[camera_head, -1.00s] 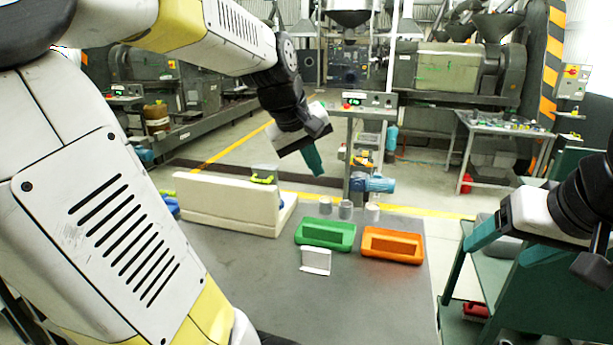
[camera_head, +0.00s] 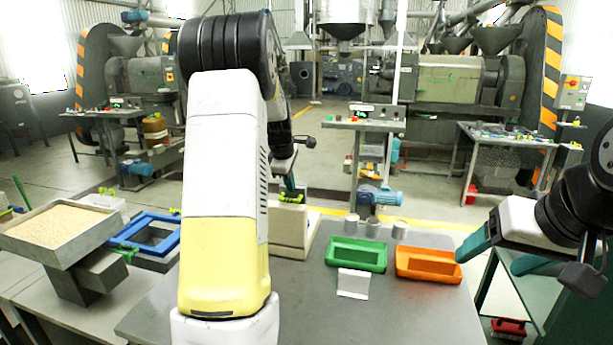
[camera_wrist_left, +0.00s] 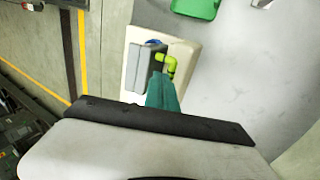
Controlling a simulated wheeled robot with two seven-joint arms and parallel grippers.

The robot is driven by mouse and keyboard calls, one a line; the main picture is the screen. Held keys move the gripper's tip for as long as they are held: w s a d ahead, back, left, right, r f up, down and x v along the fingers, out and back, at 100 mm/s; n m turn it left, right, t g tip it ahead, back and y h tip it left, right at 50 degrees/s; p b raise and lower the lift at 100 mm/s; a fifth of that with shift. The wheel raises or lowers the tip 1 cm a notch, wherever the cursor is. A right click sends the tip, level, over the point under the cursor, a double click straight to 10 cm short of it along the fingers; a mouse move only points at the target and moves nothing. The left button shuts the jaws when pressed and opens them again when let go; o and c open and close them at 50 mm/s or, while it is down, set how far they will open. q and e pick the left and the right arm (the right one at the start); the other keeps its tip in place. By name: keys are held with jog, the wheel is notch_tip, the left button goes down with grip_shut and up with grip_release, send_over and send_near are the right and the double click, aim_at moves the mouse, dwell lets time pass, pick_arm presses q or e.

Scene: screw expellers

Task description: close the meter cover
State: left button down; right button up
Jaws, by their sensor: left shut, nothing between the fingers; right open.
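In the left wrist view the cream stand (camera_wrist_left: 131,68) carries a grey box (camera_wrist_left: 147,70) with a yellow-green fitting (camera_wrist_left: 169,66) and a small blue part. I cannot tell for sure which part is the meter cover. My left gripper (camera_head: 290,184) is shut and empty, pointing down at the stand; in the left wrist view its teal fingers (camera_wrist_left: 162,92) are beside the fitting, contact unclear. My right gripper (camera_head: 492,258) is open and empty at the right.
A green tray (camera_head: 357,253), an orange tray (camera_head: 428,264), a white card-like piece (camera_head: 353,284) and several grey cups (camera_head: 373,226) are on the table. At the left are a blue frame (camera_head: 146,232) and a tray of grain (camera_head: 58,226). The front right tabletop is clear.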

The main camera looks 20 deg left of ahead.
aim_at(292, 201)
pick_arm(q)
jog(key=shift+x, duration=1.85)
jog(key=shift+w, duration=0.1)
